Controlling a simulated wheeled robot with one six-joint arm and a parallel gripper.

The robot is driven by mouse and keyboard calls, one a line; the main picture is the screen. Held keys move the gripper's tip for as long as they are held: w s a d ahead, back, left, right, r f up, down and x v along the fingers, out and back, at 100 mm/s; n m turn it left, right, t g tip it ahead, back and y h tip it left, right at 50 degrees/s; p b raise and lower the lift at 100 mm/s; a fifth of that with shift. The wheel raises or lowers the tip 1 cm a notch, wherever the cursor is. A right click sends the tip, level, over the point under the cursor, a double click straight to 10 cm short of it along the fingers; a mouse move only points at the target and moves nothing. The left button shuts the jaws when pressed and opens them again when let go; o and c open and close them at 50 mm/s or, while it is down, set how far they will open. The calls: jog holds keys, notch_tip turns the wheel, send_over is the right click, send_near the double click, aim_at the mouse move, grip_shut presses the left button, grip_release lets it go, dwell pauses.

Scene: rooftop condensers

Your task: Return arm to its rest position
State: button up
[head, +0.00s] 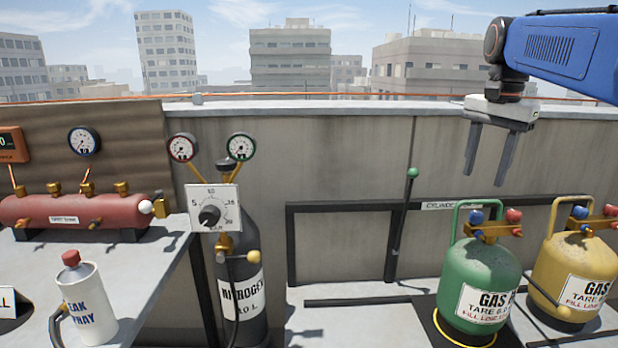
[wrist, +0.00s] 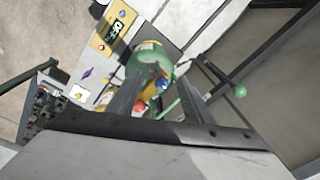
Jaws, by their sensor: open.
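My gripper (head: 489,153) hangs at the upper right of the head view, at the end of my blue arm. Its two grey fingers point down and stand apart, with nothing between them. It is in the air in front of the parapet wall, above the green gas cylinder (head: 479,282). In the wrist view my fingers (wrist: 157,95) are also spread. The green cylinder with its blue and red valves shows beyond them (wrist: 150,58), apart from the fingers.
A yellow gas cylinder (head: 575,270) stands right of the green one. A black rail frame (head: 345,208) and a green-knobbed lever (head: 411,174) are behind. At left, a nitrogen cylinder (head: 240,285) stands beside a bench holding a red tank (head: 75,210) and a spray bottle (head: 88,303).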

jog(key=s+a+f+n+t, duration=0.1)
jog(key=s+a+f+n, duration=0.2)
jog(key=s+f, duration=0.5)
jog(key=s+a+f+n+t, duration=0.1)
jog(key=s+a+f+n, duration=0.2)
jog(key=s+f, duration=0.4)
jog(key=s+a+f+n+t, duration=0.1)
jog(key=s+a+f+n, duration=0.2)
jog(key=s+f+n, duration=0.2)
jog(key=s+f, duration=0.3)
jog(key=f, duration=0.4)
jog(key=shift+s+a+f+t, duration=0.3)
jog(key=shift+a+f, duration=0.05)
jog(key=shift+a, duration=0.05)
